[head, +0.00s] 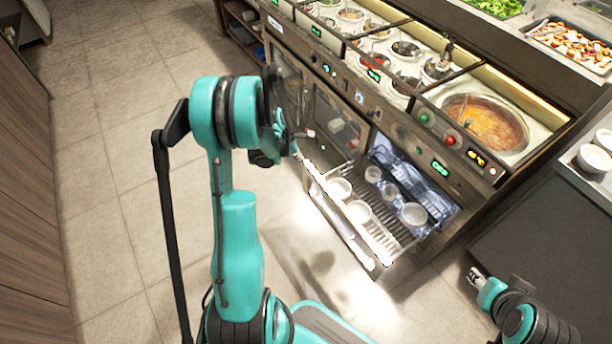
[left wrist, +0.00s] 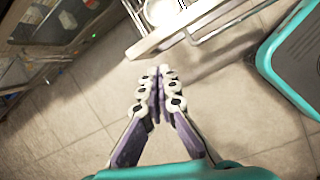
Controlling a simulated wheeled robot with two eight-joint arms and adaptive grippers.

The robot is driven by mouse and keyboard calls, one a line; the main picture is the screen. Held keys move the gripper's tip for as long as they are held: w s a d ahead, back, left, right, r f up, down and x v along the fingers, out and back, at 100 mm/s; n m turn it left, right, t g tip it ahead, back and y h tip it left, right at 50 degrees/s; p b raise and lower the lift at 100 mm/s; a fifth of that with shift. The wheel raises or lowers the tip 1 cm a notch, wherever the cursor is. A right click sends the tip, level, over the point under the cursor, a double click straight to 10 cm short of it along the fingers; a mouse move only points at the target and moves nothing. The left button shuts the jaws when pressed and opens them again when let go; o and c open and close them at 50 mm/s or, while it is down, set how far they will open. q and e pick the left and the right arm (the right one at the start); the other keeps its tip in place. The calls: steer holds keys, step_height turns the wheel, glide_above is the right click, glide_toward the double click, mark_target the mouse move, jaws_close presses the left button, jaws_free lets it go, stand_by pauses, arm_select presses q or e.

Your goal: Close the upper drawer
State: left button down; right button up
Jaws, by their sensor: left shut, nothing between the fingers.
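The upper drawer's pale front (head: 345,222) stands pulled out from the lit cabinet opening. Its wire rack (head: 385,243) holds several white bowls (head: 358,211). My left gripper (head: 290,142) is at the far-left end of the drawer front, partly hidden by my own arm. In the left wrist view my left gripper (left wrist: 162,76) is shut and empty. The drawer front (left wrist: 172,34) lies just beyond its fingertips there, with a small visible gap. My right gripper (head: 474,276) is low at the right, away from the drawer; its finger opening is unclear.
The counter above the drawer has several sauce wells, including a large orange-red one (head: 487,125). Cabinet doors with windows (head: 335,128) adjoin the drawer opening. A dark counter (head: 550,245) stands at right. The tiled floor (head: 110,150) at left is clear.

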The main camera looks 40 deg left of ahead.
arm_select(q)
steer(key=s+a+f+n, duration=0.2)
steer(key=a+f+n, duration=0.15)
steer(key=f, duration=0.25)
steer(key=b, duration=0.5)
glide_above(307, 173)
steer(key=s+d, duration=0.2)
steer(key=s, duration=0.2)
steer(key=shift+n, duration=0.35)
steer(key=shift+w+d+f, duration=0.1)
steer(key=shift+w+f, duration=0.05)
steer(key=shift+f, duration=2.35)
steer(key=shift+w+f, duration=0.1)
steer(key=shift+f, duration=2.35)
